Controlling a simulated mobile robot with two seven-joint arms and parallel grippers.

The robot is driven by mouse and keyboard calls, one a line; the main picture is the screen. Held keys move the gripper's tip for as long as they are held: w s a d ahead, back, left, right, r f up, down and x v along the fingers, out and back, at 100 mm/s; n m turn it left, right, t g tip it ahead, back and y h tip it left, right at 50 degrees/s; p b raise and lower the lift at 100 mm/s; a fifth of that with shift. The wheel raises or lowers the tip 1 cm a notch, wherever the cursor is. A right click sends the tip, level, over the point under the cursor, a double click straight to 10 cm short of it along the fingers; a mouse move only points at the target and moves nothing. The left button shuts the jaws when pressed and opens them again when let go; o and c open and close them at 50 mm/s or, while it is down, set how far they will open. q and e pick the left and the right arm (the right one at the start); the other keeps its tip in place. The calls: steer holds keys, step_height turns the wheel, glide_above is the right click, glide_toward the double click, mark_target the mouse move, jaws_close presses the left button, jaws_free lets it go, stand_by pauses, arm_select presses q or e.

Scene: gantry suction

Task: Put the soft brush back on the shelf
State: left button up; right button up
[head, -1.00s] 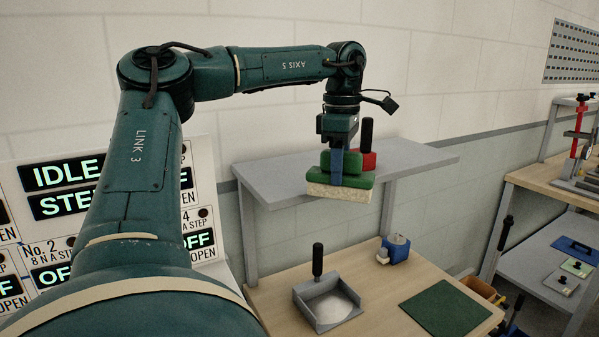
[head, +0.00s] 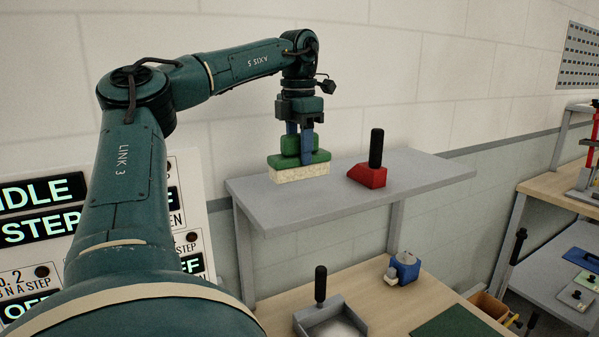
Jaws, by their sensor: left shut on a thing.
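The soft brush (head: 300,160) has a green body with a pale cream bristle block below it. My left gripper (head: 306,150) is shut on the brush's green top, with a blue finger on each side. The brush is upright, over the left part of the grey shelf (head: 420,175). Its bristles look at or just above the shelf top; I cannot tell whether they touch. My right gripper is not in view.
A red block with a black upright handle (head: 369,175) stands on the shelf, right of the brush. Below is a wooden table with a grey dustpan-like tray (head: 330,318), a blue dispenser (head: 404,267) and a green mat (head: 462,322). The shelf's right end is clear.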

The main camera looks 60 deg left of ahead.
mark_target(299, 167)
arm_select(q)
step_height(299, 167, down, 4)
steer(key=shift+d+r, duration=0.1)
steer(key=shift+r, duration=0.1)
steer(key=shift+f, duration=0.4)
steer(key=shift+f, duration=0.1)
steer(key=o, duration=1.3)
